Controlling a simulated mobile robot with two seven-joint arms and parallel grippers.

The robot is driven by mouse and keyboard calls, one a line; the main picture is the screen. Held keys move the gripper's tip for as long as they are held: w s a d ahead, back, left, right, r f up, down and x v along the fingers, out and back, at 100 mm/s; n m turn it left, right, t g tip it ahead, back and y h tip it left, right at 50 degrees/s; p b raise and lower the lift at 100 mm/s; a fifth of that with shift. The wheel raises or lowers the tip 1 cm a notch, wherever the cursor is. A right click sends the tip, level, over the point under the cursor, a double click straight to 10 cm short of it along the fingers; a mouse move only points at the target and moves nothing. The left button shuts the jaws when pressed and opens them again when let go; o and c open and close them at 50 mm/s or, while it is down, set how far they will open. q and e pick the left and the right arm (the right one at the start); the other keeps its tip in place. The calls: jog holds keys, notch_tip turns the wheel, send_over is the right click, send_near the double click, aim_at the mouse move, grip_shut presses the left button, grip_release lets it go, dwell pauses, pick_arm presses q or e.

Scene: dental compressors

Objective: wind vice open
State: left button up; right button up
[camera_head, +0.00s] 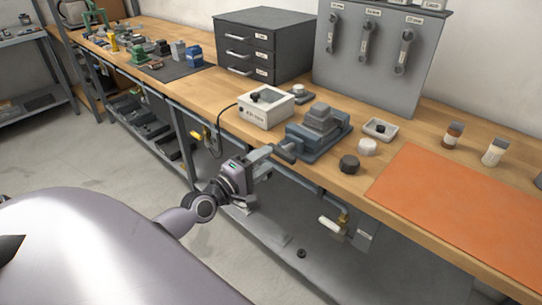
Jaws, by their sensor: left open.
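The blue-grey vice (306,142) stands on the wooden bench, near its front edge, with a stepped grey block on its top. A short dark rounded part (285,150) sticks out from its front toward my left gripper. My left gripper (273,158) is open, just in front of the bench edge, with its fingers pointing at this part. The fingertips look very close to it or around it; I cannot tell whether they touch. The gap between the vice jaws is too small to make out. My right gripper is out of view.
A white box with a black knob (265,108) stands left of the vice. A black puck (349,164), a white puck (367,147) and a small tray (380,129) lie to its right, before an orange mat (460,215). A grey drawer cabinet (262,45) stands behind.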

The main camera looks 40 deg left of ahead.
pick_arm(q)
jog(key=shift+s, duration=0.8)
jog(key=s+d+f+m+g+h, duration=0.1)
jog(key=s+d+f+m+g, duration=0.6)
jog(key=s+d+f+m, duration=1)
jog(key=s+f+m, duration=0.1)
jog(key=m, duration=0.1)
jog(key=shift+s+f+m+g, duration=0.15)
jog(key=shift+f+m+g, duration=0.1)
jog(key=shift+m+g, duration=0.05)
